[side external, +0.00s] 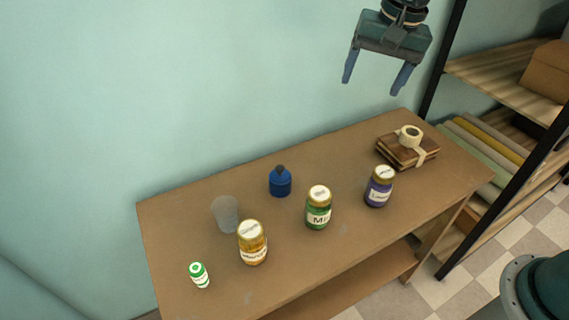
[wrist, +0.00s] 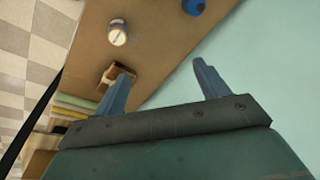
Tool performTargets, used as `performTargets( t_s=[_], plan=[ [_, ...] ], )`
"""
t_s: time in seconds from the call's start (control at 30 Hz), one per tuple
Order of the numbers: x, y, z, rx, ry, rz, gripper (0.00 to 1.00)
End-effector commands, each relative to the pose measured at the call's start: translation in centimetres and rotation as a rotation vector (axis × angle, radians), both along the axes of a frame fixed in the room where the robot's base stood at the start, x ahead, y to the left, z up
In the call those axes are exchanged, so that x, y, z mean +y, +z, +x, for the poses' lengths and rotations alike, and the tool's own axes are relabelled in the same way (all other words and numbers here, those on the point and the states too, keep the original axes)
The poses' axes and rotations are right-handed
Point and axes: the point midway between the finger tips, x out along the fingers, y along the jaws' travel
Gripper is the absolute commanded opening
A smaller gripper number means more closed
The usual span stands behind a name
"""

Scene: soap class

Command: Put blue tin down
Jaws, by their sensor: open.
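The blue tin (side external: 280,182), with a dark knob on top, stands upright on the wooden table (side external: 176,213) near its back edge. It also shows partly at the top edge of the wrist view (wrist: 194,5). My gripper (side external: 377,84) is open and empty, high above the table toward its right end, well apart from the tin. In the wrist view its two fingers (wrist: 163,82) are spread with nothing between them.
A frosted cup (side external: 226,213), an amber jar (side external: 252,243), a small green-white bottle (side external: 199,275), a green jar (side external: 318,208) and a purple jar (side external: 379,187) stand on the table. A brown bundle (side external: 402,153) with tape (side external: 410,134) lies right. A shelf rack (side external: 453,140) stands beyond.

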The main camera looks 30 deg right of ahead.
Motion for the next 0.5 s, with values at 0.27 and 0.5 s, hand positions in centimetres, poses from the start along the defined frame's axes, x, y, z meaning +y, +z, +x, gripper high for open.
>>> performTargets(
  t_s=[0.27, 0.5],
  plan=[
    [-3.6, 3.1, -6.1, -0.081, 0.153, -0.038, 0.73],
    [-6.1, 4.3, -11.6, -0.147, 0.285, -0.087, 0.73]
  ],
)
